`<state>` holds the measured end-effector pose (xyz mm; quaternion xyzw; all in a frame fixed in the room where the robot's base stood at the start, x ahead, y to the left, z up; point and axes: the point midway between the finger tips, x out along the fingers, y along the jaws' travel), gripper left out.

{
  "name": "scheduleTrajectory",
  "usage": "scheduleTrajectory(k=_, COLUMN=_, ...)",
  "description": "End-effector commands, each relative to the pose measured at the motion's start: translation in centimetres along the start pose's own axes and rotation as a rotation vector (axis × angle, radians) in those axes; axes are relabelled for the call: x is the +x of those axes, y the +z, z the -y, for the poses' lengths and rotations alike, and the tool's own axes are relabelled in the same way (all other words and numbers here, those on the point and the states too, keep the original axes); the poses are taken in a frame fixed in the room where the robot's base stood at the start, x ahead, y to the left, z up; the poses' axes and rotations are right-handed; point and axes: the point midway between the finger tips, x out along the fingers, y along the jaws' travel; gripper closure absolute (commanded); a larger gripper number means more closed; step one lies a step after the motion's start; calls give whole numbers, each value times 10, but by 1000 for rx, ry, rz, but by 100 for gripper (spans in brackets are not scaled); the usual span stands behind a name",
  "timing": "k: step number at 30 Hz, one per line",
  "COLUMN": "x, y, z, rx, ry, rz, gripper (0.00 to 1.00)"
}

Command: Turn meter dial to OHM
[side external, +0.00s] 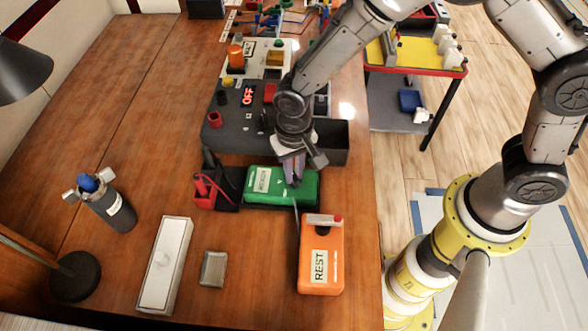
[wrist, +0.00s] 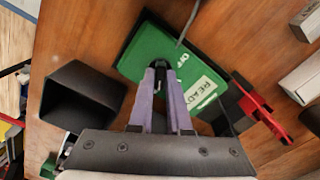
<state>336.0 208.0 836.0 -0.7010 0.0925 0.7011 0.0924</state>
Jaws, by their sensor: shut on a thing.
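The green meter (side external: 282,196) lies flat on the wooden bench. It also shows in the wrist view (wrist: 140,62), with a white label (wrist: 203,92) that starts "READ" and other white marks on its face. My gripper (side external: 293,181) points down over the right half of the meter. In the wrist view its purple fingers (wrist: 160,68) are close together, their tips at the meter's face and shut on a small dark piece, seemingly the dial. The fingers hide most of the dial, so its setting cannot be read.
An orange block (side external: 320,270) labelled REST lies in front. A red-and-black holder (side external: 205,190) is left of the meter. A black open bin (side external: 331,142) and the panel with a red OFF display (side external: 248,96) stand behind. A white box (side external: 166,262) lies front left.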

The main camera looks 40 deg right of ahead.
Motion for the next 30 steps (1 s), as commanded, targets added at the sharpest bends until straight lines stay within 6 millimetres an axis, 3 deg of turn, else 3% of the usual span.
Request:
scheduleTrajectory(k=14, x=-1, y=-1, z=1, rx=15, ry=-2, rz=-2, gripper=100)
scheduleTrajectory(k=15, x=-1, y=-1, z=1, rx=15, ry=-2, rz=-2, gripper=82)
scheduleTrajectory(k=20, x=-1, y=0, z=1, rx=15, ry=-2, rz=-1, gripper=54)
scheduleTrajectory(k=30, x=-2, y=0, z=0, rx=14, ry=-1, rz=-1, gripper=54)
